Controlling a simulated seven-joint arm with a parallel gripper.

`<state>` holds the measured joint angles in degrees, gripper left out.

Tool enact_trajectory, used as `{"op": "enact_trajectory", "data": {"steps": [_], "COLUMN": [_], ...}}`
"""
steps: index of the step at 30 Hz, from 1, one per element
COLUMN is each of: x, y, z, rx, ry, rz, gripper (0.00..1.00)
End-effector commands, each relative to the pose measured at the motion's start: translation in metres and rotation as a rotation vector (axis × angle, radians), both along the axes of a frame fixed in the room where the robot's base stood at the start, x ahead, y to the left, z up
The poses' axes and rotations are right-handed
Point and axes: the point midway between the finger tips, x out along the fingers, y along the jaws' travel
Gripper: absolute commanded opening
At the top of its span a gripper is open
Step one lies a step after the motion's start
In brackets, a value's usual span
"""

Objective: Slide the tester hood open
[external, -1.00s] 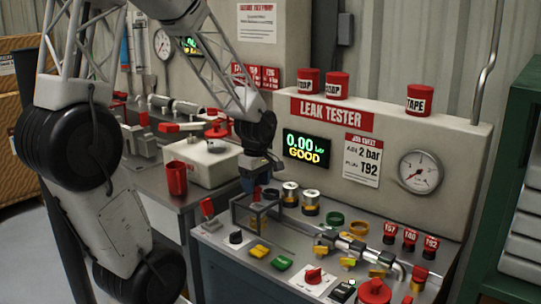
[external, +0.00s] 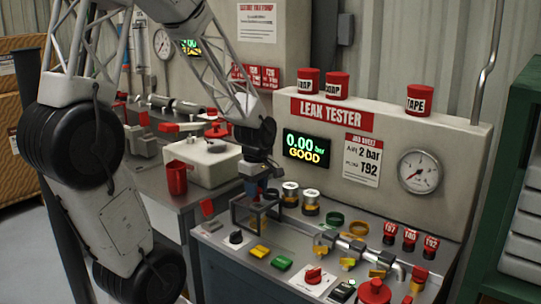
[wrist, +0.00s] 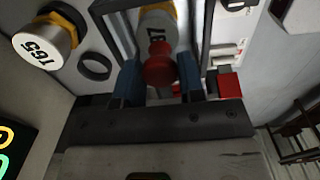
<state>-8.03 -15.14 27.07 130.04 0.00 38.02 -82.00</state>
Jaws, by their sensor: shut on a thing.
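The tester hood (external: 233,215) is a dark-framed, clear-sided box on the left part of the leak tester bench. Its dark frame also shows in the wrist view (wrist: 205,35). My gripper (external: 257,191) is at the hood's top in the external view. In the wrist view, the blue fingers of my gripper (wrist: 159,82) are shut around a red knob (wrist: 158,67). A pale cylinder with a partly hidden label (wrist: 157,32) shows beyond the knob, within the frame. The lower grip area is partly hidden in the external view.
Silver-topped cylinders (external: 290,190) and a green ring (external: 333,219) stand right of the hood. A pipe assembly (external: 350,246) lies farther right. The display (external: 306,147) reads 0.00 and GOOD.

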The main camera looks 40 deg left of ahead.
Motion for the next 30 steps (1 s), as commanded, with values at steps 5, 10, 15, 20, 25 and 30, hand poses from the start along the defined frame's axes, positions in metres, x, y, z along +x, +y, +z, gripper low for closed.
{"op": "enact_trajectory", "data": {"steps": [5,10,15,20,25,30], "x": [0.000,0.000,0.000,0.000,0.000,0.000], "y": [-0.001,-0.007,-0.016,-0.024,-0.031,-0.035], "z": [0.000,0.000,0.000,0.000,0.000,0.000], "rx": [0.000,0.000,0.000,0.000,0.000,0.000], "ry": [0.000,0.000,0.000,0.000,0.000,0.000], "rz": [0.000,-0.002,-0.001,-0.002,-0.001,-0.001], "gripper": [0.23,0.23,0.23,0.23,0.23,0.23]}}
